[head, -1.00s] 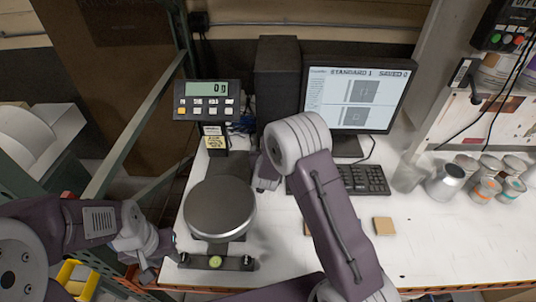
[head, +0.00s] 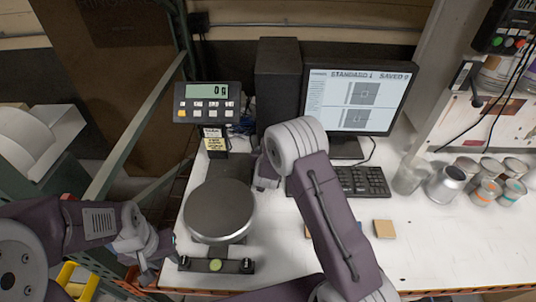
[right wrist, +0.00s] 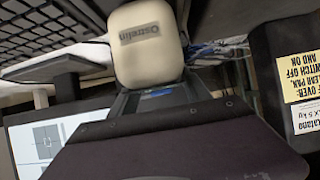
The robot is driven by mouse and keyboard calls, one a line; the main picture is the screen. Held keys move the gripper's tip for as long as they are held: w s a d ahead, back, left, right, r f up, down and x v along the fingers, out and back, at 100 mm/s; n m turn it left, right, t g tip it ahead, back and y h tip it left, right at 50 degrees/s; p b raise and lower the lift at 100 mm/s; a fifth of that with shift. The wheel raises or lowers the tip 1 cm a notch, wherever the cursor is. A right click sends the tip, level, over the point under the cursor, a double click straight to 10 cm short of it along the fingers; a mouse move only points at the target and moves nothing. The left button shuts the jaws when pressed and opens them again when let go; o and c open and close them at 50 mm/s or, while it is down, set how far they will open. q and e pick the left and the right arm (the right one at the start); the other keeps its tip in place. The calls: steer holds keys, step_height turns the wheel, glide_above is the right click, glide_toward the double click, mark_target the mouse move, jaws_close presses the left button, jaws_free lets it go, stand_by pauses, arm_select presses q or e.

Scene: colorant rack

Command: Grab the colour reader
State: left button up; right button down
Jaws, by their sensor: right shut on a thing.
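The colour reader (right wrist: 148,45), a pale, rounded block with dark lettering on its face, shows at the top of the right wrist view. My right gripper (right wrist: 160,98) is shut on it. In the head view my right arm reaches over the bench, and its gripper (head: 266,180) shows only in part, between the scale and the keyboard. The reader is hidden there behind my arm. My left gripper (head: 142,270) is low at the left, off the bench's left edge and away from the reader. Whether its jaws are open is unclear.
A scale with a round pan (head: 219,210) stands left of my right arm, its display (head: 207,102) behind. A monitor (head: 357,95) and keyboard (head: 362,181) stand behind. Several cans (head: 446,184) are at right.

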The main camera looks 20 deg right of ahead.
step_height(320, 180, up, 4)
steer(key=shift+w+r+b, duration=0.1)
steer(key=shift+r+b, duration=0.05)
steer(key=shift+b, duration=0.15)
steer(key=s+d+r+b, duration=0.3)
steer(key=s+d+r, duration=0.3)
steer(key=d, duration=0.3)
steer(key=shift+s+d+r, duration=0.4)
steer(key=shift+s, duration=0.05)
